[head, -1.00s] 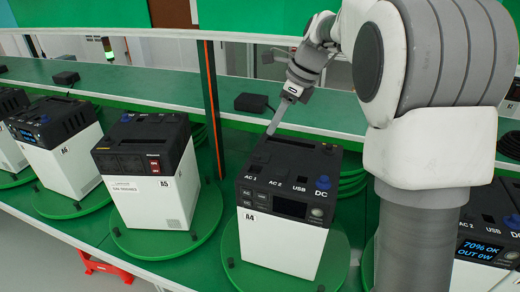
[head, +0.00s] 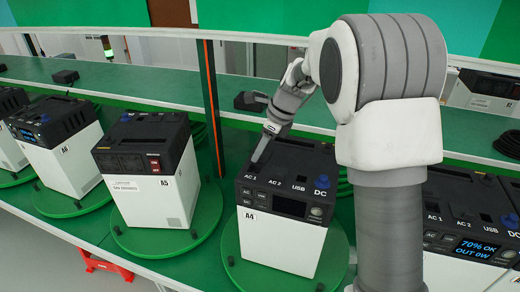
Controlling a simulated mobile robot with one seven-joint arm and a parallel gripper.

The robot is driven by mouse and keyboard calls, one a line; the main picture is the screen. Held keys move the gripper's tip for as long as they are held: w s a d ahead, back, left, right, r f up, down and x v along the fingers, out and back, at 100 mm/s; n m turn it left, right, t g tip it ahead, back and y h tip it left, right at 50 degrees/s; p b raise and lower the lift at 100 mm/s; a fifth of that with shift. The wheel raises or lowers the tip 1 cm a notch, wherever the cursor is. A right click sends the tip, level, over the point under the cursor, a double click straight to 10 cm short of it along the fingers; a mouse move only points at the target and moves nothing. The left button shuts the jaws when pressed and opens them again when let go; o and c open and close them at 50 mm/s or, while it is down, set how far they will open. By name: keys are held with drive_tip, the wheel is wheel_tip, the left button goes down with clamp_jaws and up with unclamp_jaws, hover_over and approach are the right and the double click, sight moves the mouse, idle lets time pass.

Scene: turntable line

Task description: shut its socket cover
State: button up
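The power unit A4 (head: 278,235) has a white body and a black top. It stands upright on a green turntable (head: 238,270). AC 1, AC 2, USB and DC are printed along its top front edge, and a blue cap (head: 322,183) sits by DC. My gripper (head: 256,163) points down at the left of the black top, just behind the AC 1 label, at or very near the surface. The fingers look like one narrow piece, so their gap cannot be told. The gripper hides part of the AC 1 area, and the socket cover's state there is unclear.
Unit A5 (head: 155,204) stands on a turntable to the left, with unit A6 (head: 70,168) beyond it. Another unit with a lit screen (head: 475,249) stands at right, partly behind my arm. A dark post with an orange stripe (head: 212,105) rises behind A4. A black box (head: 250,101) lies on the shelf.

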clamp_jaws()
idle(1.2)
